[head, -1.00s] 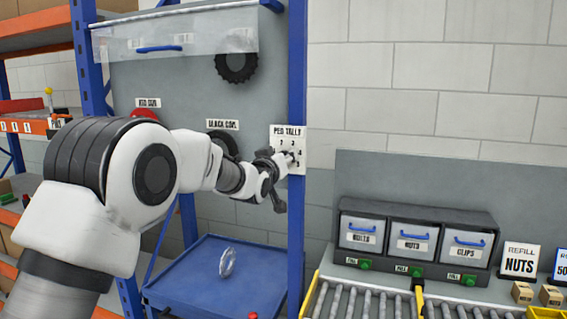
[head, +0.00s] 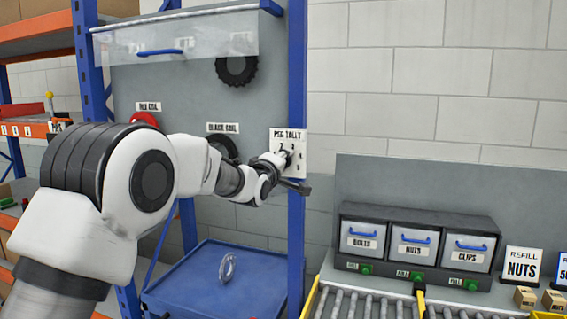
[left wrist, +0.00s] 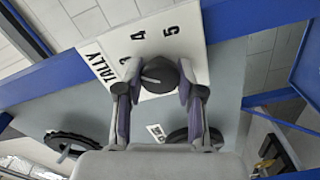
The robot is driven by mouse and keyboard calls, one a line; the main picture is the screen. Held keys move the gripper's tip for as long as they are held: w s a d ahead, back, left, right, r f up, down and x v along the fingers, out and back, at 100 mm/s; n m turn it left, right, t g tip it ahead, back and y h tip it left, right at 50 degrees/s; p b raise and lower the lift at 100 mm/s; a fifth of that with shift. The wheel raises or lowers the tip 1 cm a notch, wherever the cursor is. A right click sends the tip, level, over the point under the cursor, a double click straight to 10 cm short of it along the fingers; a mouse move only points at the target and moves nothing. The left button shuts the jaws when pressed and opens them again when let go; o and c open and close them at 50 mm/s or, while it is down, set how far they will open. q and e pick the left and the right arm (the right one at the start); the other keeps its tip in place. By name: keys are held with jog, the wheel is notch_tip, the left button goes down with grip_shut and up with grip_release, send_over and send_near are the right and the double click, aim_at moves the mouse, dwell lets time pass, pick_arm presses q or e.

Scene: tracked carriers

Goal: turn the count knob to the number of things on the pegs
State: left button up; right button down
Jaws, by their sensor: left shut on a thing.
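The count knob (left wrist: 162,70) is dark and round, on the white PEG TALLY plate (head: 303,141). My left gripper (head: 287,166) reaches it from the left. In the left wrist view, its two fingers stand on either side of the knob, shut on it. A pale pointer line shows on the knob, toward the left of that view; which number it meets is unclear. On the grey peg board, a black ring (head: 237,71) hangs high, a red coil (head: 145,118) hangs at left, and a black coil (head: 222,143) is partly behind my arm. My right gripper is out of view.
A clear ring (head: 228,267) stands in the blue tray (head: 195,262) below the board. A blue post (head: 296,60) runs beside the board. Labelled bins (head: 415,245) and a roller conveyor (head: 375,303) lie to the right. A clear flap (head: 180,38) hangs above.

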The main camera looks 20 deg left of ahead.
pick_arm(q)
jog(key=shift+r+n, duration=0.1)
jog(key=shift+n, duration=1)
jog(key=o, duration=1.1)
jog(key=shift+a, duration=0.1)
jog(key=shift+o, duration=0.2)
jog(key=s, duration=1.2)
jog(key=shift+a, duration=0.25)
